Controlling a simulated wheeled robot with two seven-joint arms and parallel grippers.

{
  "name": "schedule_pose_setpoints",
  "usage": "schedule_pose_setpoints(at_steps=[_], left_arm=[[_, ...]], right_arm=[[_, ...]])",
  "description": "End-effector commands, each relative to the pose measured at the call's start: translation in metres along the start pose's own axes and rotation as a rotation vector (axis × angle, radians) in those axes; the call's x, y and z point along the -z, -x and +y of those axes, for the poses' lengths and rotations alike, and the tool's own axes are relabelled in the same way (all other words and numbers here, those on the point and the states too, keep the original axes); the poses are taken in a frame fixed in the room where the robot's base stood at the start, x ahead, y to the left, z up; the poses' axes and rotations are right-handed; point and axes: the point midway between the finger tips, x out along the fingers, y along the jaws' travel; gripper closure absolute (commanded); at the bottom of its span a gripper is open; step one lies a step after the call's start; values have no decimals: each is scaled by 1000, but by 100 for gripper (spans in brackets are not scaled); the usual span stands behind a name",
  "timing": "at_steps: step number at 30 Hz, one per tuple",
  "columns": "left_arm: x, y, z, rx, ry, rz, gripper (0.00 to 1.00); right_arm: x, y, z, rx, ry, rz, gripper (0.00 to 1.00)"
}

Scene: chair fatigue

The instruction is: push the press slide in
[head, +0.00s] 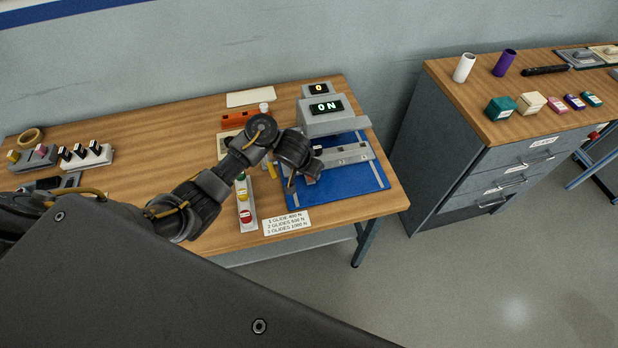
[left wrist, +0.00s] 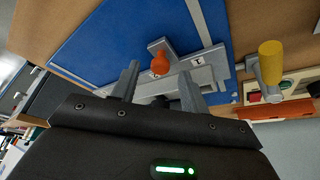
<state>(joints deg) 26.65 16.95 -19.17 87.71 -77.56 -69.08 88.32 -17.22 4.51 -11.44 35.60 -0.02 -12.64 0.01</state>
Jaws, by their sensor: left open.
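The press (head: 322,118) stands on a blue mat (head: 362,178) at the bench's right end, its green display reading ON. Its grey metal slide (head: 347,154) lies low across the mat, partly hidden by my left arm. My left gripper (head: 312,168) is at the slide's near side. In the left wrist view my left gripper (left wrist: 160,80) is open, with its fingers apart on either side of an orange-red knob (left wrist: 160,63) on the grey slide block (left wrist: 198,70). I cannot tell whether the fingers touch it. My right gripper is not in view.
A yellow handle (left wrist: 271,61) stands beside the slide. A drawer cabinet (head: 500,165) stands to the right across a floor gap.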

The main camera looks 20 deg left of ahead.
Motion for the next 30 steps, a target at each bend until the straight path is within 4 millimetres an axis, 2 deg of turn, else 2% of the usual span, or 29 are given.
schedule_pose_setpoints(at_steps=[1,4,15,25,26,30], left_arm=[[-1,-9,-1,1,-1,0,55],[0,-15,-1,2,0,0,55],[1,-17,0,1,-1,1,55],[1,-17,-1,1,0,1,97],[1,-17,-1,1,-1,1,100],[0,-17,-1,1,0,1,100]], right_arm=[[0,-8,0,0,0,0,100],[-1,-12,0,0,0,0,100],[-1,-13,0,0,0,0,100],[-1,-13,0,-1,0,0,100],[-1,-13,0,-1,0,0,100],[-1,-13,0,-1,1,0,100]])
